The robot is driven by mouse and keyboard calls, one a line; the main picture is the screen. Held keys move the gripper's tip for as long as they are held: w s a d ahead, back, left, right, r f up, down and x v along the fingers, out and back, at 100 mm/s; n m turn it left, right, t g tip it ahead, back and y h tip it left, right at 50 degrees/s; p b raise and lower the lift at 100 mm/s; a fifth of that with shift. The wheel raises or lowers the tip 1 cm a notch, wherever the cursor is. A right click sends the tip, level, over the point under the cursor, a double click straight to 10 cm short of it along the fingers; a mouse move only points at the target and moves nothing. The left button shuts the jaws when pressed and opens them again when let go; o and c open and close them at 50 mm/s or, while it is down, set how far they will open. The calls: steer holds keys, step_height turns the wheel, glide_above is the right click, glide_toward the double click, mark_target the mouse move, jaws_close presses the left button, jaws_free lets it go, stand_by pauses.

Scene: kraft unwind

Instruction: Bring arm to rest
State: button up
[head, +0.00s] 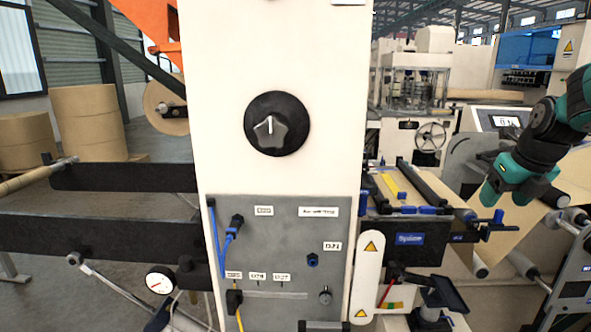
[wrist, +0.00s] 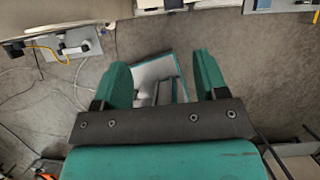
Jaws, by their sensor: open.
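My gripper (wrist: 160,72) shows in the wrist view with its two teal fingers wide apart and nothing between them. It hangs over grey floor. In the head view my teal and black arm comes in from the right edge, and my gripper (head: 493,192) points down and left. There it appears in front of the brown paper web and rollers at the right; I cannot tell how near it is to them.
A white machine column (head: 323,80) with a black knob (head: 277,124) fills the middle. A grey panel (head: 275,290) with a blue cable is below. Rollers (head: 522,264) and brown paper (head: 515,228) are at the right. Brown rolls (head: 88,122) stand at the left. Cables lie on the floor (wrist: 45,100).

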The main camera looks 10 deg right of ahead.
steer(key=s+a+f+n+g+y, duration=0.1)
steer(key=s+a+n+y, duration=0.1)
steer(key=a+n, duration=1)
steer(key=s+a+n+y, duration=0.2)
steer(key=s+a+n, duration=0.1)
steer(key=a+n, duration=0.95)
steer(key=s+a+f+n+g, duration=0.1)
steer(key=s+a+n, duration=0.5)
steer(key=n, duration=0.4)
steer(key=s+a+f+n+g+y+b, duration=0.1)
steer(key=s+a+n+g, duration=0.1)
steer(key=s+a+n, duration=0.4)
steer(key=s+n, duration=0.2)
steer(key=n, duration=0.3)
steer(key=shift+s+a+f, duration=0.2)
steer(key=shift+s+f, duration=0.05)
steer(key=shift+s, duration=0.1)
steer(key=shift+c, duration=0.4)
